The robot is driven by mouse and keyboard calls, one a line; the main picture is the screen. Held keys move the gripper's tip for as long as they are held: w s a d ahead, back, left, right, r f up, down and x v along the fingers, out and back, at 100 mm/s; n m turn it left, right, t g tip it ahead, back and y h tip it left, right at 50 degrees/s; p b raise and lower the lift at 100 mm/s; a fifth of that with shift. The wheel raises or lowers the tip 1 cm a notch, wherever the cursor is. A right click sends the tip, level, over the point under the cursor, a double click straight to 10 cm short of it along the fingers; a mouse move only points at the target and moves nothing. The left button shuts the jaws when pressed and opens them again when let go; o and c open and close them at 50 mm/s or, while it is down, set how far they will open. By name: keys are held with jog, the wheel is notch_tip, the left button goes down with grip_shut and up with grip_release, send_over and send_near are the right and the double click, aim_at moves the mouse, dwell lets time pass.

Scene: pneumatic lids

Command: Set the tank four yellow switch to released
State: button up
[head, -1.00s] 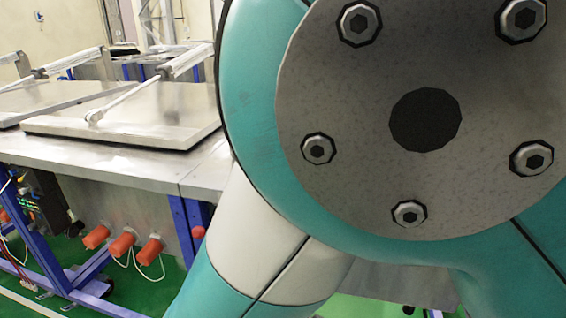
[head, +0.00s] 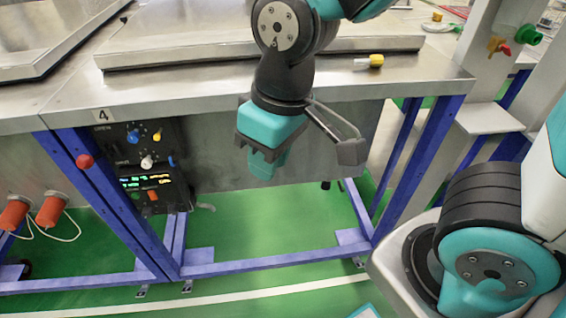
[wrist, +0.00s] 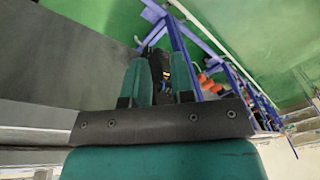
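The tank four control panel (head: 140,165) hangs under the metal table edge, below a label with the number 4 (head: 104,115). The yellow switch (head: 157,136) is at its upper right, beside a blue knob (head: 133,137) and above a white knob (head: 147,162). I cannot tell its setting. My gripper (head: 263,165) is empty, to the right of the panel and apart from it, in front of the tank wall. In the wrist view its two teal fingers (wrist: 160,80) are spread, with the dark panel (wrist: 156,62) seen small beyond them.
A red ball-shaped knob (head: 84,161) sits on the blue frame left of the panel. Orange plugs (head: 50,210) hang further left. A flat metal lid (head: 200,47) lies on the tank top, with a yellow fitting (head: 376,61) to its right. Green floor (head: 230,225) is open below.

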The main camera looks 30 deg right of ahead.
jog(key=shift+n+y, duration=0.3)
jog(key=shift+y, duration=0.5)
jog(key=shift+s+d+r, duration=0.1)
jog(key=shift+s+r, duration=0.2)
jog(key=shift+s, duration=0.3)
jog(key=shift+s+d+r, duration=0.1)
jog(key=shift+s+r, duration=0.25)
jog(key=shift+s, duration=0.25)
jog(key=shift+s+r, duration=0.3)
jog(key=shift+s, duration=0.3)
jog(key=shift+o, duration=0.4)
